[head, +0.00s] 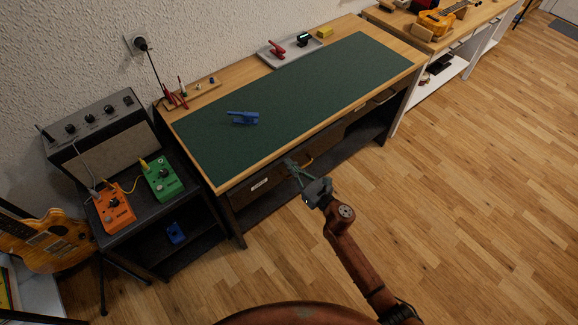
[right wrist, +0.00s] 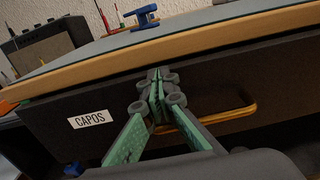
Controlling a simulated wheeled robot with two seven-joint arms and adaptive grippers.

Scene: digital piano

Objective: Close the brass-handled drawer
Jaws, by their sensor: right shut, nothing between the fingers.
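The brass-handled drawer (head: 262,184) is under the front edge of the green-topped workbench. Its dark front shows in the right wrist view (right wrist: 60,105) with a white "CAPOS" label (right wrist: 88,120). The brass handle (right wrist: 235,114) is partly hidden behind my fingers; it also shows in the head view (head: 307,162). My right gripper (head: 291,165) is shut and empty at the drawer front, beside the handle. In the right wrist view its fingertips (right wrist: 157,82) are against or very close to the front, left of the handle. How far out the drawer stands is hard to tell. My left gripper is not in view.
The workbench's wooden edge (right wrist: 200,44) overhangs just above the fingers. A blue clamp-like tool (head: 243,118) lies on the green mat (head: 300,95). A dark stand with orange (head: 115,210) and green (head: 163,180) pedals is at left. The wooden floor (head: 460,210) at right is clear.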

